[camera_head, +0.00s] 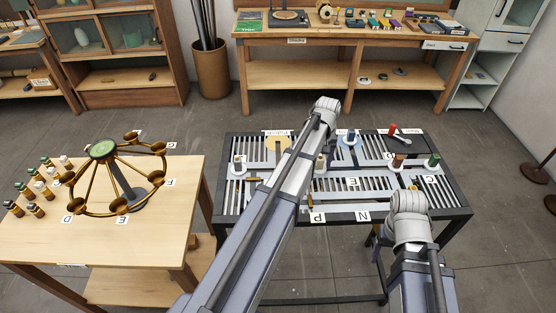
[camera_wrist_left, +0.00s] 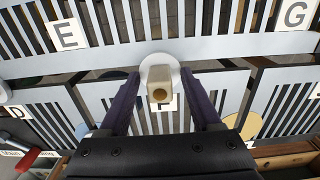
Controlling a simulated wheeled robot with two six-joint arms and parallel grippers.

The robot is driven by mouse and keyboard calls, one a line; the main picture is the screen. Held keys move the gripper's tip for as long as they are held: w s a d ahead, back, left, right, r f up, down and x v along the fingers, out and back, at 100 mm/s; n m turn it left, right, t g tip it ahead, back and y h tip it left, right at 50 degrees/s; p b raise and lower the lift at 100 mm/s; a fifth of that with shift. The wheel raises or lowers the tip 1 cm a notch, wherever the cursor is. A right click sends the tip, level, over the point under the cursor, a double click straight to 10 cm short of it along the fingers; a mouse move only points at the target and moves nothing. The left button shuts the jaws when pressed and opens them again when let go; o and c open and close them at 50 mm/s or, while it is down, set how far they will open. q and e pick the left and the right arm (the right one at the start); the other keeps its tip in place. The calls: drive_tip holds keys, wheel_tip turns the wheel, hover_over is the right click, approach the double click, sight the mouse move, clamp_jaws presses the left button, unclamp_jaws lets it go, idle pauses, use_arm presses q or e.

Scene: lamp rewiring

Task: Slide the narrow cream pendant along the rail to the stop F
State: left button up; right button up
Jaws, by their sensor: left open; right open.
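The narrow cream pendant (camera_wrist_left: 159,92), a small block-like piece with a brown round end and a pale disc (camera_wrist_left: 161,67) behind it, is in the middle of the left wrist view. The label F (camera_wrist_left: 165,104) shows beside it, partly covered by it. My left gripper (camera_wrist_left: 161,88) is open, with one dark finger on each side of the pendant and visible gaps to both. In the head view the pendant (camera_head: 320,163) shows just right of my left arm, which hides the left gripper. My right arm shows at the lower right; its gripper is not visible.
The slatted rail table (camera_head: 343,216) holds other pendants: a pale one (camera_head: 239,162) at left, a blue one (camera_head: 348,138), and brown and green ones at right. A dark tray with a red-handled tool (camera_head: 392,130) sits back right. A wooden table (camera_head: 40,235) with a ring-shaped lamp frame stands left.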

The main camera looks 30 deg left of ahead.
use_arm(q)
wheel_tip(320, 180, up, 8)
drive_tip(key=p, duration=0.8)
drive_tip(key=shift+f, duration=0.1)
